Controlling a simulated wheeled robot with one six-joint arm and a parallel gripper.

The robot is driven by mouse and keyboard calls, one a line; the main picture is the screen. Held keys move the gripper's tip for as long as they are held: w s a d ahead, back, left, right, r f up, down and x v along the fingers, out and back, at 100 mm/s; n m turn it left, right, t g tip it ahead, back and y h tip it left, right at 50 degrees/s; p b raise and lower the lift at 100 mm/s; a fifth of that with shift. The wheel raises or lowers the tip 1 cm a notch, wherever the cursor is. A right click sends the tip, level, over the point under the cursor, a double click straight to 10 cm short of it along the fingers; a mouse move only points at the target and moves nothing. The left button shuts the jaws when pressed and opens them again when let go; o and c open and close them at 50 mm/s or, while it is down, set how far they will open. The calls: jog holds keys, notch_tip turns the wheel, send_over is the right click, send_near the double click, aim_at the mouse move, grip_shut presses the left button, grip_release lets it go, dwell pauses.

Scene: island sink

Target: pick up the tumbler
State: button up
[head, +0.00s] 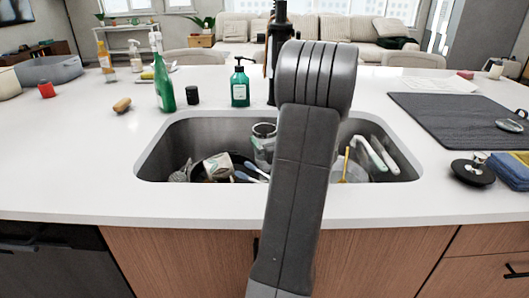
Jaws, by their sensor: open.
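A clear, glass-like tumbler (263,131) stands in the sink near its back wall, left of my arm. Its right and lower parts are partly hidden by my arm and the items around it. My arm rises across the middle of the head view and covers the centre of the sink.
The steel sink (160,160) also holds a mug-like cup (217,166), utensils and white-handled items (374,153). A green soap dispenser (240,87), a green bottle (165,88) and a dark upright shape (272,85) stand behind it. A dark mat (450,115) lies right.

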jog(key=x, duration=0.5)
jog(key=shift+d+f, duration=0.1)
jog(key=shift+f, duration=0.15)
jog(key=c, duration=1.7)
jog(key=shift+r, duration=0.1)
